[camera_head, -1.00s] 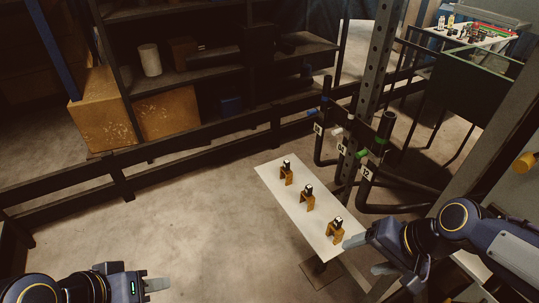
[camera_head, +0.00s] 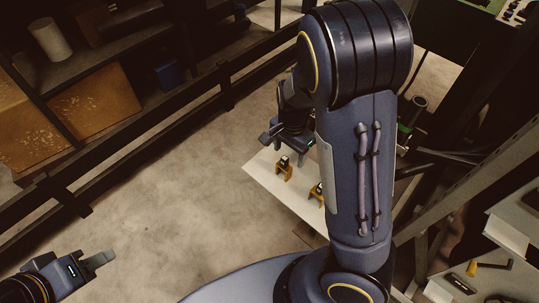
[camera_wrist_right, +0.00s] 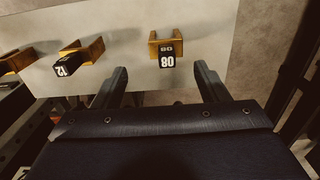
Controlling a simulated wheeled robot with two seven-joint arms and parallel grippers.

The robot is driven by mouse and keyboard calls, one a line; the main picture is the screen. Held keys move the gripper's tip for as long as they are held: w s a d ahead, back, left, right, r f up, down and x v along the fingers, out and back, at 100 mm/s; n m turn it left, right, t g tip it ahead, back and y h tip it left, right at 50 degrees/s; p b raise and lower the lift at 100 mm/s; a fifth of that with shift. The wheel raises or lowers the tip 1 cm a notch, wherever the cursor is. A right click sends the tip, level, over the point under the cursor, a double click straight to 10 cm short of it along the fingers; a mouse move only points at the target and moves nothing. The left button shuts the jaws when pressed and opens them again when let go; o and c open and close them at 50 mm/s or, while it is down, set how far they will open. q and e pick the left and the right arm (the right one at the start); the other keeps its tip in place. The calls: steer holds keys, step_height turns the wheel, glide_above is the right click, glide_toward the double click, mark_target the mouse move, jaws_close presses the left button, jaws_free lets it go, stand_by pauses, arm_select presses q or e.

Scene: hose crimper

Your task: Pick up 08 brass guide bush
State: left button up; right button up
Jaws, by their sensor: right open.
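The 08 brass guide bush (camera_wrist_right: 165,50) is in the right wrist view, a brass-coloured piece with a black block marked 08, on a pale shelf (camera_wrist_right: 215,35). My right gripper (camera_wrist_right: 163,84) is open and empty; its two fingers stand apart, with the 08 piece ahead of the gap, not gripped. In the head view, my right gripper (camera_head: 272,134) is over the far end of the shelf (camera_head: 262,176), near one brass piece (camera_head: 284,170); its number cannot be read there. My left gripper (camera_head: 100,260) is at the lower left, away from the shelf.
A similar piece marked 12 (camera_wrist_right: 72,60) stands left of 08, with another brass piece (camera_wrist_right: 14,62) further left. My right arm hides part of the shelf in the head view. A dark rail (camera_head: 150,148) runs behind; open floor lies left of the shelf.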

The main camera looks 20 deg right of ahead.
mark_target(284, 166)
steer(key=shift+w+f, duration=0.25)
steer(key=shift+f, duration=0.05)
steer(key=f, duration=0.4)
steer(key=a+f+b, duration=0.1)
steer(key=f, duration=0.2)
steer(key=shift+f, duration=0.1)
steer(key=c, duration=1.1)
